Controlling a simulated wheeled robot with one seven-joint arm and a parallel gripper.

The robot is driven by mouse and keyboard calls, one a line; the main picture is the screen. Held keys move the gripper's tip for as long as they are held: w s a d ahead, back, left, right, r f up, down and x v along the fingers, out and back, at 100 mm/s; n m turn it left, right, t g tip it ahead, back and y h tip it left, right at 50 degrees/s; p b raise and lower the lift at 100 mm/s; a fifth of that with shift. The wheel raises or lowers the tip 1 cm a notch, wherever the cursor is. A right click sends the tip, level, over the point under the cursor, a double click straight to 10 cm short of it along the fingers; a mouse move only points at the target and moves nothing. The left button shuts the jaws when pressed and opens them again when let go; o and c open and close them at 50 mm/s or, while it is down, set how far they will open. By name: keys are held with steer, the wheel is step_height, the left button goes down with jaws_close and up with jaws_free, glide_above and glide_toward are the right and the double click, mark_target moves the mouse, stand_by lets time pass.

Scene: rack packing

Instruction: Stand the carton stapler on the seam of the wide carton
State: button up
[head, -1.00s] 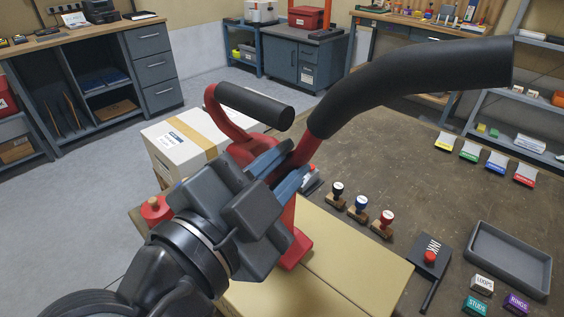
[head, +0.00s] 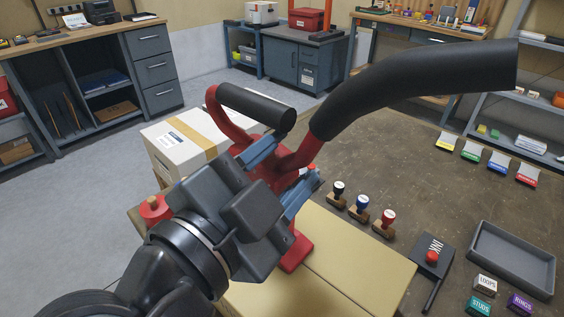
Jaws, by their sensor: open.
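The carton stapler (head: 272,170) has a red body, a long black lever and a shorter black grip. It appears upright, its red foot resting on the wide carton's (head: 355,258) tan top where the seam line meets it. Part of the foot and body is hidden behind my gripper. My gripper (head: 296,161) is open, its blue fingers apart on either side of the red body. I cannot tell whether either finger still touches it.
A white taped carton (head: 178,150) stands behind at the left, near a red knob-like object (head: 155,208). Several stamps (head: 360,206) stand close right of the wide carton. An ink pad (head: 433,257) and grey tray (head: 512,260) lie farther right. The middle of the brown table is bare.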

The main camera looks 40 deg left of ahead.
steer(key=shift+f, duration=0.25)
steer(key=s+b, duration=0.1)
steer(key=s, duration=0.6)
steer(key=shift+s+d+r+b, duration=0.3)
steer(key=shift+s+d+b, duration=0.05)
steer(key=shift+s+d, duration=0.05)
